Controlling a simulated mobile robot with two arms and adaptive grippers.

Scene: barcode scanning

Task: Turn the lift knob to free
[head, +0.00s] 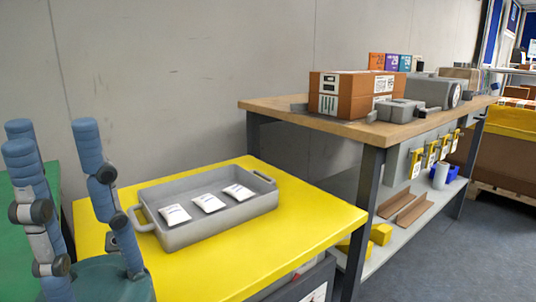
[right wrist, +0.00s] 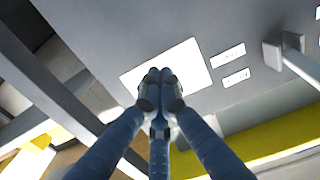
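In the right wrist view, a grey panel (right wrist: 215,95) carries a large white label (right wrist: 190,58) and two small labels. A grey T-shaped part (right wrist: 272,54) stands out from it at the upper right; it may be the lift knob, but I cannot read its setting. My right gripper (right wrist: 160,78) has its blue fingertips together in front of the large label, to the left of that part, with nothing visible between them. It is outside the head view. My left gripper (head: 52,130) has its blue fingers spread, empty, at the left of the head view.
A yellow table (head: 235,260) holds a grey tray (head: 225,219) with several white packets. A wooden-topped workbench (head: 285,104) bears orange boxes (head: 345,85) and grey devices. A green surface (head: 55,180) lies at far left. Grey floor (head: 450,250) is open at right.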

